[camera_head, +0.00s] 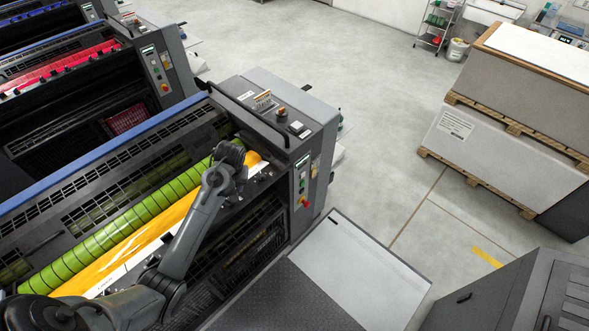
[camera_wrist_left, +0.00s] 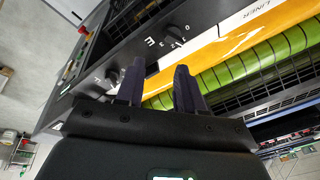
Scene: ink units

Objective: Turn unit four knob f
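My left arm reaches from the bottom left of the head view across the press unit (camera_head: 255,110) with the yellow and green rollers. Its gripper (camera_head: 232,160) is over the right end of the rollers; its fingers are not clear there. In the left wrist view the gripper's two dark fingers (camera_wrist_left: 160,68) are apart, with nothing between them. My right gripper is not in view.
The yellow roller (camera_wrist_left: 255,35) and green roller (camera_wrist_left: 240,70) run close beside the knob panel. A control box with buttons (camera_head: 303,180) stands at the unit's right end. A red-inked unit (camera_head: 60,70) is behind.

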